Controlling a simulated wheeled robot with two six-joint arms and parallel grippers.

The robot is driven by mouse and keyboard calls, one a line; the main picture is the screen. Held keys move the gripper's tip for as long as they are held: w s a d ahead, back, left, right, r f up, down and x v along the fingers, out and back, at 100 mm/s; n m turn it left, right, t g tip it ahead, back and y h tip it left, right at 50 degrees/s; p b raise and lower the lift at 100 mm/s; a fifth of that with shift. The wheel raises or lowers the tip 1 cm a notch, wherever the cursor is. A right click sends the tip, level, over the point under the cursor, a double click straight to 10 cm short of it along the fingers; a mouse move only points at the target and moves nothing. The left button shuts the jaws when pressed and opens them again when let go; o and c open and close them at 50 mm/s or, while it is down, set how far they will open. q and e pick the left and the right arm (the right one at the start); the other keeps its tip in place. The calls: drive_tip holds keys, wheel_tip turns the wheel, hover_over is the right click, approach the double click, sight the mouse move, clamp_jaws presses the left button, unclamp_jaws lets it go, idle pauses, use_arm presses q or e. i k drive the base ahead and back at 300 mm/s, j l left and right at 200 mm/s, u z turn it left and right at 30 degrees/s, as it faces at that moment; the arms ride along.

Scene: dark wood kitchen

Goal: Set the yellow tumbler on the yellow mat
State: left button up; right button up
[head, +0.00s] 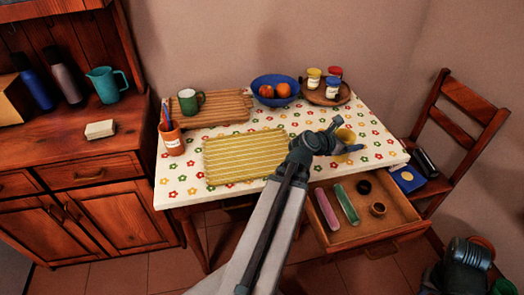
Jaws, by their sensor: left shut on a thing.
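The yellow tumbler (346,133) is at the right part of the flowered table, partly hidden by my left gripper (345,140). My left gripper is shut on it. I cannot tell whether the tumbler touches the tabletop or is held above it. The yellow mat (245,157), striped and rectangular, lies flat at the front middle of the table, left of the gripper. Its visible surface is bare, and my left arm passes by its right end. A dark part of my right arm shows at the bottom right corner; its fingers cannot be made out clearly.
On the table (186,183) stand a pencil pot (173,140), a green mug (190,102) on a slatted wooden board (225,108), a blue fruit bowl (262,98), and a round tray (318,98) with jars. An open drawer (352,233) juts out in front. A chair (465,115) stands right.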

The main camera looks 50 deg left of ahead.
sight(250, 155)
drive_tip(key=k+j, duration=0.25)
drive_tip(key=k, duration=0.2)
drive_tip(key=k+j, duration=0.2)
drive_tip(key=k, duration=0.25)
drive_tip(key=k+j, duration=0.1)
drive_tip(key=j, duration=0.2)
drive_tip(key=k+j+z, duration=0.1)
drive_tip(key=j, duration=0.25)
